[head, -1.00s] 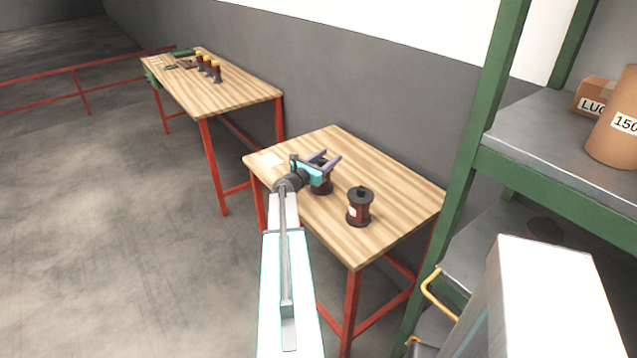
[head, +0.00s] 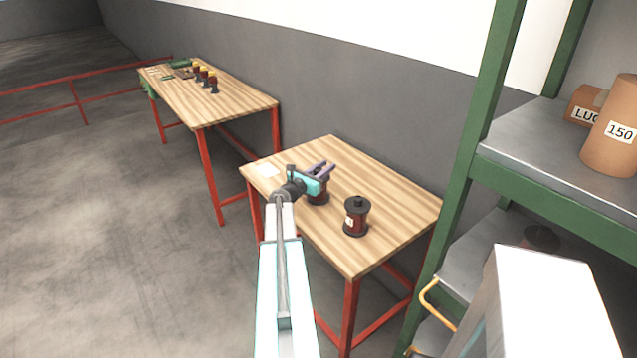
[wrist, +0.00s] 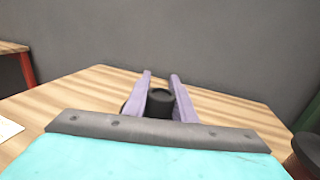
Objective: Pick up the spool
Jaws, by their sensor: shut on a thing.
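My gripper (head: 319,171) reaches over the near wooden table and is shut on a dark red and black spool (head: 318,194). In the head view the spool is partly hidden under the fingers and looks upright at table height; I cannot tell whether it touches the top. In the wrist view the spool's black top (wrist: 160,103) shows between the two purple fingers (wrist: 160,80). A second spool (head: 356,217), dark red with black flanges and a pale label, stands upright to the right on the same table.
The near table (head: 385,190) has a white paper (head: 266,169) at its left corner. A farther table (head: 235,100) holds several small yellow-topped parts. A green shelf rack (head: 560,180) with a carton and a cardboard cylinder (head: 610,135) stands at the right.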

